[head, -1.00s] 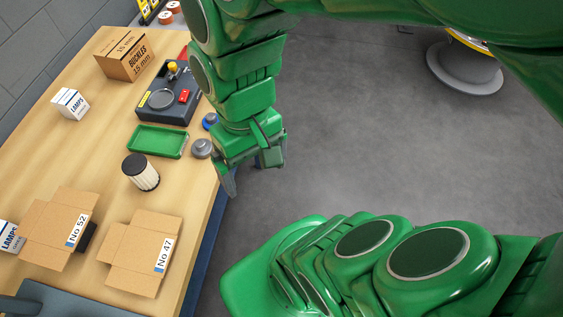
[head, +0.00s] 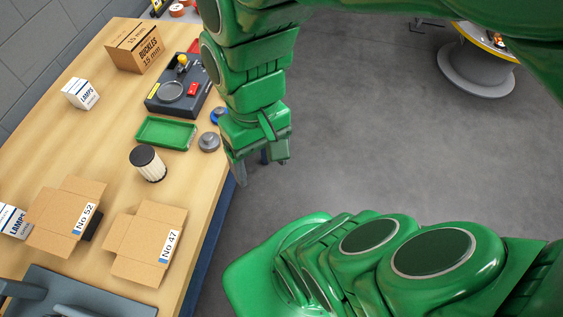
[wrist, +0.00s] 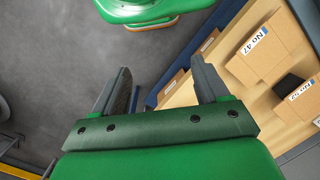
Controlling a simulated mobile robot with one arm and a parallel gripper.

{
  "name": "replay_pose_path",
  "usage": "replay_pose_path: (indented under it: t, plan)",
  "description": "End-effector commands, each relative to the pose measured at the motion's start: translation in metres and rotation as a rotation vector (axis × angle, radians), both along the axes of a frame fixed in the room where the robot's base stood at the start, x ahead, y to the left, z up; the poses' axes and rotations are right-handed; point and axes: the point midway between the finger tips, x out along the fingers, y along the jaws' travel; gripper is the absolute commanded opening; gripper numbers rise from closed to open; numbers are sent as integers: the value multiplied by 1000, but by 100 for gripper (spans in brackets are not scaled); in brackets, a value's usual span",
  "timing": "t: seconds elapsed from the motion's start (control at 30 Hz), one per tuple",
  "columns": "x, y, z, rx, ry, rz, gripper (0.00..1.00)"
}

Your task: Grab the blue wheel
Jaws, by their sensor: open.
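The blue wheel (head: 217,115) lies on the wooden table near its right edge, partly hidden behind my green arm in the head view. A grey wheel (head: 209,142) lies just in front of it. My gripper (head: 256,168) hangs at the table's right edge, pointing down, to the right of and nearer than the blue wheel. It is open and empty. In the wrist view the two dark fingers (wrist: 160,90) stand apart over the floor and table edge. The blue wheel does not show in the wrist view.
A green tray (head: 166,133), a black device (head: 179,97) and a dark-topped filter (head: 148,164) stand near the wheels. Open cartons No 47 (head: 145,243) and No 52 (head: 66,217) are at the front. A buckles box (head: 134,46) stands at the back.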

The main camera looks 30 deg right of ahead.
Motion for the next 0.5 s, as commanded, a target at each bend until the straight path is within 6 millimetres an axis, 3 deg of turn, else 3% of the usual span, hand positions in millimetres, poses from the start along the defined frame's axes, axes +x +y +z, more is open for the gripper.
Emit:
replay_pose_path:
  t: [0.03,0.5]
  plan:
    - [4,-20,2,-64,-10,-59,74]
    - [63,12,-18,125,145,-298,74]
